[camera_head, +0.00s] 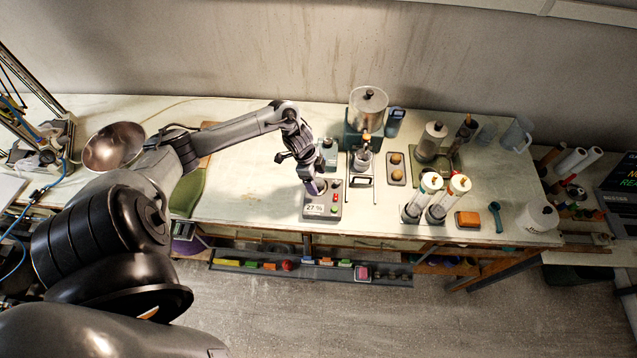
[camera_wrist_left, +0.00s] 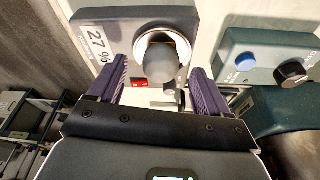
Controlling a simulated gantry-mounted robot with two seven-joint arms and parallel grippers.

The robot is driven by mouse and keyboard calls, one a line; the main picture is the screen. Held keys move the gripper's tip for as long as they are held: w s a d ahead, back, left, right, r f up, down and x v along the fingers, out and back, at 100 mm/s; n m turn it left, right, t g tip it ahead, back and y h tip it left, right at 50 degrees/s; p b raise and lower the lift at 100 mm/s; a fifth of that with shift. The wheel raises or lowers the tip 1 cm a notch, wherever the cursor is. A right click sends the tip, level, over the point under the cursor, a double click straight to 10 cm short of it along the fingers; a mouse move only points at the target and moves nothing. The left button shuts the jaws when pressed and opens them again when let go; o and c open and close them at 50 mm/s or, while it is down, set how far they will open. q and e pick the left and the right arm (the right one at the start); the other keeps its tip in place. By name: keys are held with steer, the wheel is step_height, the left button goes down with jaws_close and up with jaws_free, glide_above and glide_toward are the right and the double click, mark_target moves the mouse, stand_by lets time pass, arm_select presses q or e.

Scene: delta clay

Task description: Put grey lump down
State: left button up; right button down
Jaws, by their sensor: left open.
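The grey lump (camera_wrist_left: 162,62) is a rounded, smooth ball in the left wrist view. My left gripper (camera_wrist_left: 160,66) is open, with a purple finger on each side of the lump and visible gaps between. In the head view my left gripper (camera_head: 314,188) points down over the scale (camera_head: 309,210), and the lump is hard to make out there. My right gripper is not in view.
A teal device with knobs (camera_wrist_left: 262,68) stands close to the scale. The bench left of the scale is clear (camera_head: 245,195).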

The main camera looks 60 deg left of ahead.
arm_select(q)
steer(key=shift+x, duration=0.75)
steer(key=shift+a, duration=0.1)
steer(key=c, duration=1.3)
